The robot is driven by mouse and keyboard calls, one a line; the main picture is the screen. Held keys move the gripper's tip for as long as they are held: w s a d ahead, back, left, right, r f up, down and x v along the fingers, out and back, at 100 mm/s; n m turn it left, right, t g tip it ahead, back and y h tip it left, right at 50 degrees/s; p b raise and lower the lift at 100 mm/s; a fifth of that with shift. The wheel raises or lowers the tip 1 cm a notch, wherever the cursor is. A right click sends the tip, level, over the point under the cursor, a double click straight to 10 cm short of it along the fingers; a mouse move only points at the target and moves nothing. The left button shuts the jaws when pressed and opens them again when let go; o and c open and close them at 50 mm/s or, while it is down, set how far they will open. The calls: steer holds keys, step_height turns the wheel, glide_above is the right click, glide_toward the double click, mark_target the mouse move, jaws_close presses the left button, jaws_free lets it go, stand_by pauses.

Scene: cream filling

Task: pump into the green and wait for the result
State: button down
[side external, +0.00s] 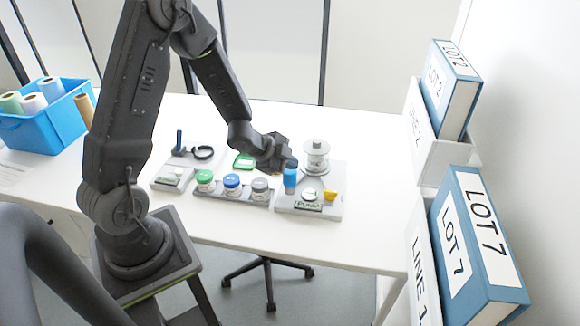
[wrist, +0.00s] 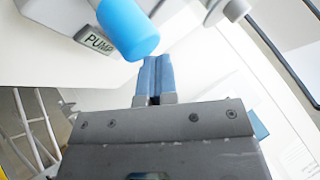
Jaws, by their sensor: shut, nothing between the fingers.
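The pump station (side external: 327,206) is a grey base with a PUMP label, a dial, a yellow part and a pale spool-like cylinder (side external: 316,158). Its blue handle (side external: 290,180) stands upright at the left; in the wrist view the blue handle (wrist: 128,28) is large, just left of my fingertips. My gripper (side external: 290,163) is at the top of the handle, shut and empty; its blue fingers (wrist: 156,62) are together in the wrist view. I cannot tell whether they touch the handle. A green-lidded jar (side external: 205,177) stands left in a grey rack, beside a blue-lidded jar (side external: 232,181) and a grey-lidded jar (side external: 260,185).
A blue bin of rolls (side external: 50,125) is far left; binders (side external: 478,245) stand right. The front table is clear.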

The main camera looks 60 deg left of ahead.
steer(key=shift+f, duration=0.35)
stand_by(0.4)
steer(key=shift+r, duration=1.6)
step_height(320, 180, up, 6)
stand_by(2.5)
glide_above(290, 172)
steer(key=shift+a+f, duration=0.1)
steer(key=shift+f, duration=2.95)
